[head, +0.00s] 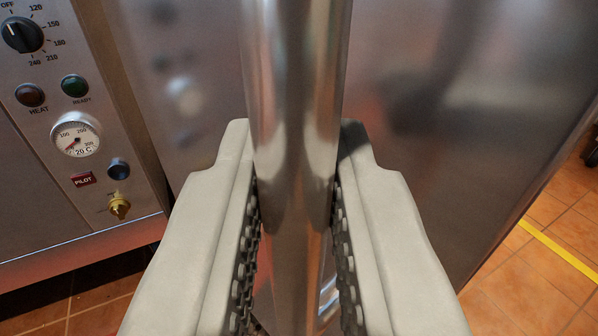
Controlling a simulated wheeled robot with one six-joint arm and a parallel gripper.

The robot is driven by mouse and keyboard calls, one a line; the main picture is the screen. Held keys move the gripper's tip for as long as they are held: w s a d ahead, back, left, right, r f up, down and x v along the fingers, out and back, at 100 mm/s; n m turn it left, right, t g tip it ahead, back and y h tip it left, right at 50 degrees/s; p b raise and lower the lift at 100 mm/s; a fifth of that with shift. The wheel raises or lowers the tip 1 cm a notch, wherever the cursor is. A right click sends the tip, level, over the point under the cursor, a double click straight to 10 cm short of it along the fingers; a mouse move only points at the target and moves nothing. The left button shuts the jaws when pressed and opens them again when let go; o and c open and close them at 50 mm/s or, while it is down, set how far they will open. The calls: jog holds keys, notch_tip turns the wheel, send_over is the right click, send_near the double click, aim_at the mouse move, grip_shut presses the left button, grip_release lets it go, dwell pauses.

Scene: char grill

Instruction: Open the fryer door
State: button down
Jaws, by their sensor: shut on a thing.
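A shiny round metal bar, the handle (297,85), runs upright through the middle of the head view. It stands in front of a smooth stainless steel door (440,110). My gripper (296,200) has one pale finger on each side of the bar and is shut on it. The dark ridged pads face the bar. A gap with dark space below shows between the door's left side and the fryer's control panel (100,130), so the door appears to stand partly open. The lower end of the handle is hidden between the fingers.
Orange floor tiles (530,285) with a yellow line (560,252) show at lower right, with free floor there. A dark object (592,145) is at the right edge.

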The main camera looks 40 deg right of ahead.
jog(key=w+a, duration=0.1)
jog(key=a, duration=0.6)
jog(key=shift+w+a, duration=0.15)
jog(key=shift+w, duration=0.2)
jog(key=c, duration=1.4)
grip_release()
jog(key=v, duration=1.7)
jog(key=shift+s, duration=0.2)
jog(key=shift+a+r, duration=0.1)
